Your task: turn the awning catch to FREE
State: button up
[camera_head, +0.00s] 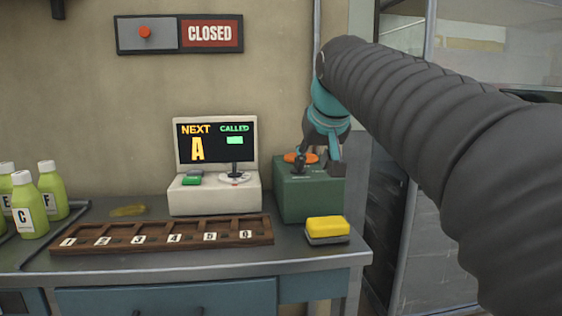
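A green box (310,201) stands at the right end of the counter, with an orange round part (295,157) and a small dark lever (300,168) on its top. Small markings on its top are too small to read, so I cannot tell whether the lever is the awning catch or which way it is set. My gripper (320,163) points down over the top of this box, close to the lever. Its fingers partly cover the box's top. Whether they touch the lever, or are open or shut, is not clear.
A white display unit (215,199) stands left of the box, reading NEXT A. A yellow sponge (327,226) lies in front of the box. A brown numbered rack (160,237) and green bottles (28,208) are further left. A CLOSED sign (209,34) hangs on the wall.

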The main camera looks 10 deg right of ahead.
jog(key=w+r, duration=0.5)
jog(key=w, duration=0.1)
jog(key=shift+t, duration=0.4)
jog(key=b+x, duration=0.1)
jog(key=x, duration=1.2)
jog(key=shift+w+f, duration=0.15)
jog(key=shift+w, duration=0.15)
